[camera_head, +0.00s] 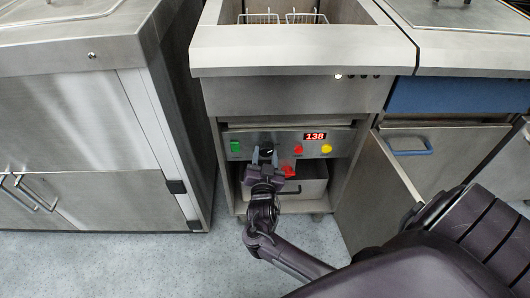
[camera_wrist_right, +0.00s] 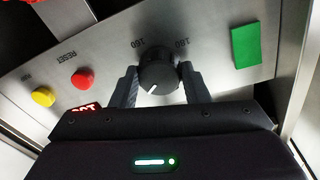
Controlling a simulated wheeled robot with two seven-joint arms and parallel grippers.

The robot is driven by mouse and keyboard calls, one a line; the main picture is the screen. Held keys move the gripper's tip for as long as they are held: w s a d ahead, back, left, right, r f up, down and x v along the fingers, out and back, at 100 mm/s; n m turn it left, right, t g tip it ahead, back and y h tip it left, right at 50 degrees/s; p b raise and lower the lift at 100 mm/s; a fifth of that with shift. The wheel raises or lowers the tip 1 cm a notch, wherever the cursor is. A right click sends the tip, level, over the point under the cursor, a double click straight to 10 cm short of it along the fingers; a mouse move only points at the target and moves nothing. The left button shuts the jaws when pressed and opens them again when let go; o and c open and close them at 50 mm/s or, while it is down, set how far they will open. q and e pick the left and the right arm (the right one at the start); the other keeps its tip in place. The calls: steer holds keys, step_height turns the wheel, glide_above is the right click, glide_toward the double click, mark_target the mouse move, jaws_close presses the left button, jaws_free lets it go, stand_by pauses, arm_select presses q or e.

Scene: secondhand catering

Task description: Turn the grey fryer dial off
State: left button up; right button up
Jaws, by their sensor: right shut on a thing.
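The fryer dial (camera_head: 266,150) is a dark round knob with a white pointer mark on the fryer's grey control panel (camera_head: 250,137). In the right wrist view the dial (camera_wrist_right: 158,72) sits between numbers that look like 160 and 180. My right gripper (camera_head: 265,158) reaches up to the panel from below. In the wrist view its two fingers (camera_wrist_right: 158,86) stand on either side of the dial and are shut on it. My left gripper is not in view.
A green switch (camera_head: 235,146), a red button (camera_head: 298,149), a yellow button (camera_head: 326,148) and a red display reading 138 (camera_head: 315,136) share the panel. The open cabinet door (camera_head: 378,190) stands right of my right gripper. A steel cabinet (camera_head: 90,130) is at left.

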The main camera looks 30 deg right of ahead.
steer(key=n+p, duration=0.2)
steer(key=n, duration=0.3)
steer(key=shift+d+t, duration=0.1)
steer(key=shift+t, duration=0.2)
steer(key=n+p, duration=0.2)
steer(key=n, duration=0.3)
steer(key=shift+s+n+t+p, duration=0.1)
steer(key=shift+n+t+p, duration=0.2)
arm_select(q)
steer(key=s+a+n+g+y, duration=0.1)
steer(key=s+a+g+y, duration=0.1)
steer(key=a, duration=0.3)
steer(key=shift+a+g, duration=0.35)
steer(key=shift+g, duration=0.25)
arm_select(e)
steer(key=shift+d+n+y, duration=0.1)
steer(key=shift+n+y, duration=0.3)
steer(key=shift+n, duration=0.3)
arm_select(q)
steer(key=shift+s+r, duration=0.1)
arm_select(e)
steer(key=o, duration=1)
steer(key=shift+c, duration=0.2)
